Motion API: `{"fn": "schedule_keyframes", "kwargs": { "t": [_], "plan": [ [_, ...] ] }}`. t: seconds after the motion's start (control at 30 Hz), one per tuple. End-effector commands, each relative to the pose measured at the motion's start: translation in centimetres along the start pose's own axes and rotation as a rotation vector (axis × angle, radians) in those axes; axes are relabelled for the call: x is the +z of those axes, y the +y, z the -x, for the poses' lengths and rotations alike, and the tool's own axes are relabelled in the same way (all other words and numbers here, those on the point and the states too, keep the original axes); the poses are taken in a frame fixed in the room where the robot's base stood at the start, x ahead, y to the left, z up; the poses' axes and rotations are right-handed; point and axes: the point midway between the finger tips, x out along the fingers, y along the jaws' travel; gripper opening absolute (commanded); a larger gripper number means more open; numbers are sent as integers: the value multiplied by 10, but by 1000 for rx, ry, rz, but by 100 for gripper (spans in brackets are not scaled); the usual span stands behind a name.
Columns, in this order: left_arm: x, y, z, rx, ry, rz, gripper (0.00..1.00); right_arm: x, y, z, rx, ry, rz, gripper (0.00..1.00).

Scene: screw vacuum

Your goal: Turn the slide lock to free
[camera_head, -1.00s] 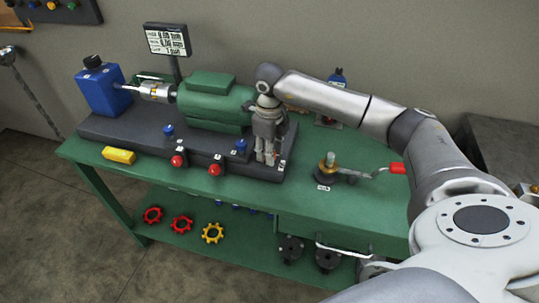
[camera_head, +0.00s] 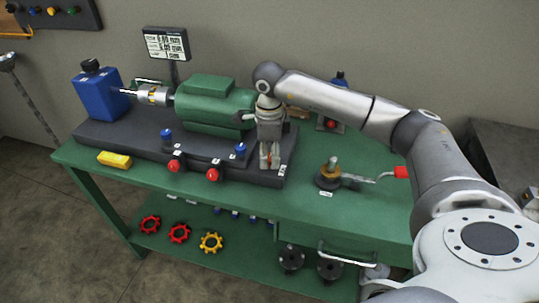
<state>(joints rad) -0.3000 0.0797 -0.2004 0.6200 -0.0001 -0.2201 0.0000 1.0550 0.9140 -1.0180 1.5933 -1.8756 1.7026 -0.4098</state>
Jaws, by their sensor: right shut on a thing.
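My right gripper (camera_head: 269,163) comes down from above at the right front end of the dark machine base (camera_head: 110,136). Its fingers are close together and shut on a small part there, which I take to be the slide lock. The fingers hide most of that part, so its position cannot be read. A small white label sits just right of the fingers. The green motor (camera_head: 208,105) is on the base just left of the gripper. My left gripper is not in view.
Red knobs (camera_head: 213,174) and blue knobs (camera_head: 240,149) line the base's front. A crank with a red handle (camera_head: 401,172) is right on the green table (camera_head: 300,205). A yellow block (camera_head: 115,159) lies at left. A display (camera_head: 167,44) stands behind.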

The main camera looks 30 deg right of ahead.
Motion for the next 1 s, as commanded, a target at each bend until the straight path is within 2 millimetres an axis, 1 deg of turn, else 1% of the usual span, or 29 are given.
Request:
{"fn": "schedule_keyframes", "kwargs": {
  "t": [0.3,0.33,0.5,0.83,0.93,1.0],
  "plan": [
    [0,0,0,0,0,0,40,0,-1,2,-5,-3,1,7],
    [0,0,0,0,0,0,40,0,-2,2,-5,-3,1,32],
    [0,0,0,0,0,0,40,0,-1,2,-4,-2,1,52],
    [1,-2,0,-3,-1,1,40,0,0,3,-2,-1,1,52],
    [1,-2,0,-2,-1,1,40,1,-1,12,-4,-3,0,52],
    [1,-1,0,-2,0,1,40,0,-1,23,-5,-3,0,52]
  ]
}}
